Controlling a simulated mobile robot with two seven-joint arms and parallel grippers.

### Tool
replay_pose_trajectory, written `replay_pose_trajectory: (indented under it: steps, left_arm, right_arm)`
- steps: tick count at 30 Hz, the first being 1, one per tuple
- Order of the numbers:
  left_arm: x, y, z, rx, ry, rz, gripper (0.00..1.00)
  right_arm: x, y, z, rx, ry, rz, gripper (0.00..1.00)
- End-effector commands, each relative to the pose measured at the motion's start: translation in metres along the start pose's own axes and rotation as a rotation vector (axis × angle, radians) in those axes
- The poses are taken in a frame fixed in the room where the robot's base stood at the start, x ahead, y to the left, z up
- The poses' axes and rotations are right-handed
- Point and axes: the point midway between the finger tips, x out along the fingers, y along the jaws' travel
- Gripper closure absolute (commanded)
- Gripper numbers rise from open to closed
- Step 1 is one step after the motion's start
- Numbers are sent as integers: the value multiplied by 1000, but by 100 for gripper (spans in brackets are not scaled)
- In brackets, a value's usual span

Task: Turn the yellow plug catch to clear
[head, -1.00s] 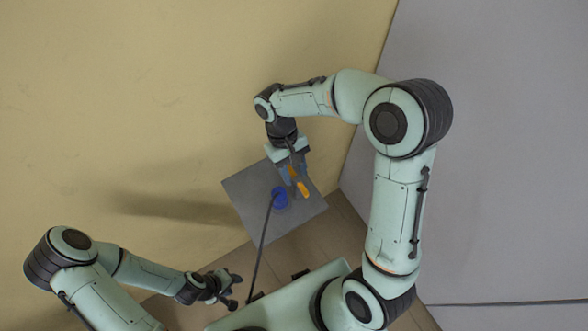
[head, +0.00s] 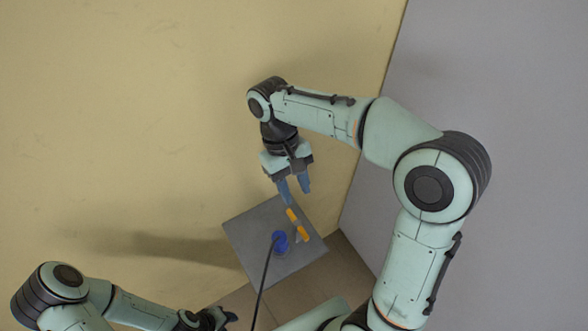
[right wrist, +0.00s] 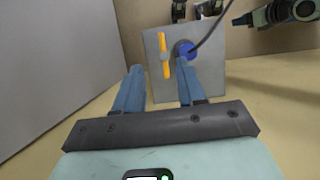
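The yellow plug catch (head: 298,224) is an orange-yellow bar with a small grey piece at its middle, on the top of a grey socket box (head: 245,232). It lies beside the round blue plug (head: 280,243), which has a dark cable. In the right wrist view the catch (right wrist: 165,54) stands nearly vertical, left of the plug (right wrist: 185,49). My right gripper (head: 294,193) is open and empty, its blue fingers apart from the catch. In the wrist view the catch shows beyond the gap between the fingertips (right wrist: 160,67). My left gripper (head: 218,318) is at the bottom edge, partly cut off.
The dark cable (head: 263,285) runs from the plug down to the bottom of the head view. A beige wall (head: 150,120) and a grey wall (head: 500,110) bound the space. Brown tiled floor (head: 340,266) shows beside the box.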

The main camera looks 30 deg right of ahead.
Motion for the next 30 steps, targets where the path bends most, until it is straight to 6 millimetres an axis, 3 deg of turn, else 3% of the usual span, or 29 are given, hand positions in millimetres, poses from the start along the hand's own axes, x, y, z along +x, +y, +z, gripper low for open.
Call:
replay_pose_trajectory:
  steps: [3,9,30]
  left_arm:
    - [-6,4,-6,3,8,3,57]
    - [-10,7,-10,5,13,4,57]
    - [-10,7,-10,5,13,4,57]
  right_arm:
    - [-25,0,9,-1,6,1,61]
    - [-45,0,17,0,3,0,61]
    - [-48,0,20,-1,0,0,61]
